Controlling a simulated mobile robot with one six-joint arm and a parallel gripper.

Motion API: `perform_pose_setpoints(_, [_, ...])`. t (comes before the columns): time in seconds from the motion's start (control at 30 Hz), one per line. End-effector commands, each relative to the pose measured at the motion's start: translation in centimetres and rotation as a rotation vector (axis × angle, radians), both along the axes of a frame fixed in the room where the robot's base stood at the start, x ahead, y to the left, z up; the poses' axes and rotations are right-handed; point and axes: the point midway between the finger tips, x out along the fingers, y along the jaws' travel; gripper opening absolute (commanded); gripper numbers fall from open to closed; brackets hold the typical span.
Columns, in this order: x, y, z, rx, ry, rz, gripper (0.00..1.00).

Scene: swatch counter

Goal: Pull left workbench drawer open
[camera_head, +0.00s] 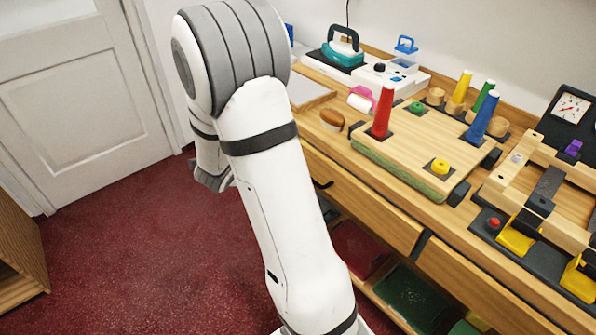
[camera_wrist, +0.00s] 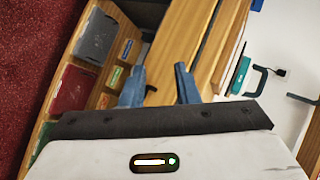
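The left workbench drawer (camera_head: 365,200) is a long wooden front under the bench top, and it looks flush and shut in the head view. A dark handle (camera_head: 322,184) shows on it beside my arm. In the wrist view, a wooden front (camera_wrist: 176,50) and a small dark handle (camera_wrist: 149,50) lie beyond my fingers. My gripper (camera_wrist: 160,86) is open, with two blue-grey fingers apart and nothing between them. The fingers appear short of the handle; the exact gap is unclear. In the head view, my arm hides the fingertips.
Open shelves below hold red and green bins (camera_head: 410,298). A wooden cabinet (camera_head: 20,250) stands at left. The red carpet (camera_head: 130,245) between is clear.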

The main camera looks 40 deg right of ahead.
Motion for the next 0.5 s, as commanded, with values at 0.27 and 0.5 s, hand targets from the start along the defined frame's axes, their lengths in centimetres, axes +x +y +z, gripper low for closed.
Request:
perform_pose_setpoints(0.27, [-5.9,-7.9,-8.1,-0.182,-0.197,-0.606,0.28])
perform_pose_setpoints(0.5, [-8.9,-9.5,-9.2,-0.297,-0.27,-0.77,0.28])
